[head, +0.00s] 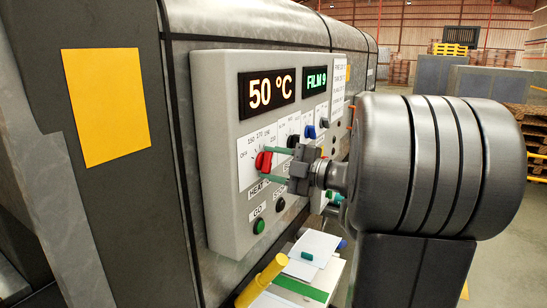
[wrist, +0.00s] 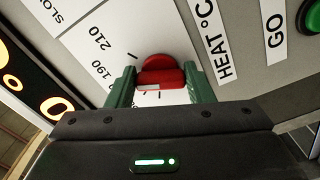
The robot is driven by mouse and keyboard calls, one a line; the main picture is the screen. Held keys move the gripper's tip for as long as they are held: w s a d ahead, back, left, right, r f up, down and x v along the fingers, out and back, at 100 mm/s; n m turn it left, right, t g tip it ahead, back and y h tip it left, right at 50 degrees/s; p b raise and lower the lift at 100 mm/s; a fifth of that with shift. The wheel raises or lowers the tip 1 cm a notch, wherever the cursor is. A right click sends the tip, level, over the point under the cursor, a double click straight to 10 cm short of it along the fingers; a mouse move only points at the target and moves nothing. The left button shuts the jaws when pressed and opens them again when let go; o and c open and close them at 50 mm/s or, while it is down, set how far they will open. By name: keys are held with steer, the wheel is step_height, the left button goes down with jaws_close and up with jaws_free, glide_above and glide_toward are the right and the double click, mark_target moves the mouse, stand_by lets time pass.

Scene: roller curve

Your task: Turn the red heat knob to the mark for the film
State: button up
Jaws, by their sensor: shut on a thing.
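The red heat knob (head: 263,161) sits on its white dial plate on the grey control panel (head: 225,100). In the wrist view the red knob (wrist: 161,78) lies between the two green fingers of my gripper (wrist: 160,88), which is shut on it. My gripper (head: 268,163) also shows in the head view, reaching the knob from the right. The heat dial (head: 248,170) carries printed temperatures; 210 reads clearly in the wrist view. A white pointer mark (wrist: 147,87) shows on the knob; I cannot tell exactly which mark it faces.
A black knob (head: 293,141) and a blue knob (head: 310,131) sit right of the heat knob. The green GO button (head: 259,226) and a black button (head: 280,205) are below. A white printed chart (head: 338,84) hangs at the panel's right. A yellow sheet (head: 105,105) is at left.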

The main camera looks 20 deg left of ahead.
steer(key=shift+m, duration=0.5)
steer(key=shift+p, duration=0.3)
steer(key=o, duration=1)
steer(key=shift+c, duration=0.2)
steer(key=shift+d, duration=0.1)
steer(key=s+d+b, duration=0.1)
steer(key=d+b, duration=0.2)
steer(key=d, duration=1)
steer(key=shift+d, duration=0.3)
steer(key=shift+a, duration=0.1)
steer(key=w+a+p, duration=0.1)
steer(key=a+p, duration=0.2)
steer(key=a, duration=1)
steer(key=shift+a, duration=0.3)
